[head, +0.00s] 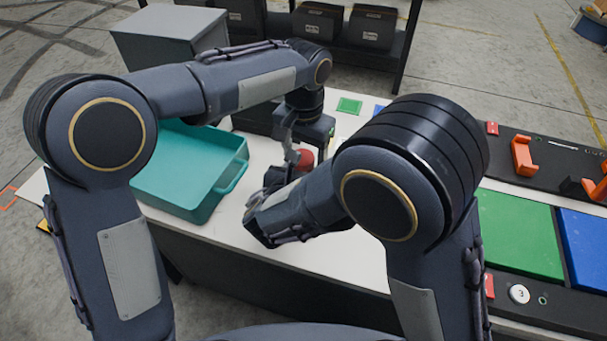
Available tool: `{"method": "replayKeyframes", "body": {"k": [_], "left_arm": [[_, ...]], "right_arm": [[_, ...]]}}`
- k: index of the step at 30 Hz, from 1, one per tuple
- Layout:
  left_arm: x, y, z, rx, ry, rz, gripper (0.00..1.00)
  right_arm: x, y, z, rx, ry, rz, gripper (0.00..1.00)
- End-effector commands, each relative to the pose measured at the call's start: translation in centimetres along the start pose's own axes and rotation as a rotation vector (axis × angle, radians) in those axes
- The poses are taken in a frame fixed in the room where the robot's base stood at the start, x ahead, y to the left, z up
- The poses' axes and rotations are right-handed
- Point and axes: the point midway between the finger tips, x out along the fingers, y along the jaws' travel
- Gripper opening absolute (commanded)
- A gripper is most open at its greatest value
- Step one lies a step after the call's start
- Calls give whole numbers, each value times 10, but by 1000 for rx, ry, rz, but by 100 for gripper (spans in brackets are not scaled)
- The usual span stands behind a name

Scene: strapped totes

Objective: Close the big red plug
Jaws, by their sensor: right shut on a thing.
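A red part (304,158), which I take to be the big red plug, shows in the head view above the white table, between my two hands. Only a small piece is visible; my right forearm and the grippers hide the rest, so I cannot see whether it is closed. My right gripper (277,177) is at its lower left, mostly covered by its own wrist, and is shut on it. My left gripper (290,140) points down from above, right beside the red part. Its fingertips are hard to make out, so its opening cannot be told.
An open teal tote (190,205) stands on the white table (225,232) at left. A grey box (168,40) is behind it. Green (520,232) and blue (585,240) panels and orange brackets (522,155) lie at right. Black bins (318,24) sit on a rack behind.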

Motion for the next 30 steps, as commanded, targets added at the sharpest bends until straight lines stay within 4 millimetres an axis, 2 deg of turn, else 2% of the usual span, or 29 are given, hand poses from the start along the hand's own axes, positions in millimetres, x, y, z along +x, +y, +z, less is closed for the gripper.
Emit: {"method": "replayKeyframes", "body": {"k": [9, 19, 29, 30], "left_arm": [[-1, -1, 0, -3, 0, -1, 68], [-40, 0, -1, -2, 3, -1, 68], [-45, -1, 0, -2, -1, -1, 68], [-45, -1, 0, -3, -1, -1, 65]], "right_arm": [[0, -1, 0, 1, -1, -2, 0], [0, -1, 0, 1, -1, -3, 0], [0, -1, 0, 1, -1, -3, 0], [0, -1, 0, 1, -1, -3, 0]]}}
